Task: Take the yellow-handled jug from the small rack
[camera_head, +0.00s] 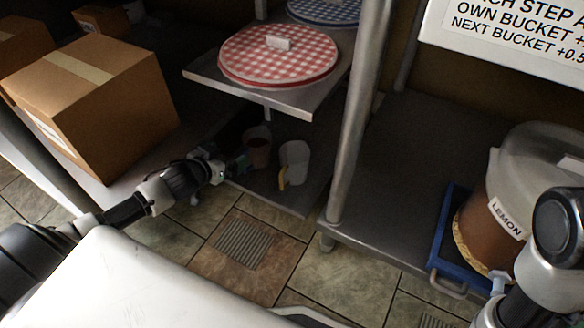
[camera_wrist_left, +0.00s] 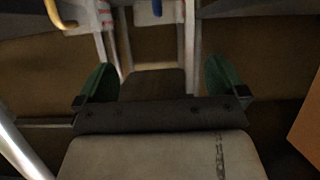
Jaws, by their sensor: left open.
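The yellow-handled jug (camera_head: 295,158) is a pale, translucent jug standing upright on the low shelf of the small rack (camera_head: 290,198). Its yellow handle (camera_head: 282,178) faces the front left. In the left wrist view a yellow handle (camera_wrist_left: 60,17) shows at the top left edge, outside my fingers. My left gripper (camera_head: 238,164) is low at the rack's left front, left of the jug and apart from it.
A reddish jug (camera_head: 257,150) stands just left of the yellow-handled one, close to my gripper. A shelf with a red checked round lid (camera_head: 278,55) overhangs both. A metal post (camera_head: 352,120) stands to the right. A cardboard box (camera_head: 95,100) is at left, a LEMON bucket (camera_head: 490,215) at right.

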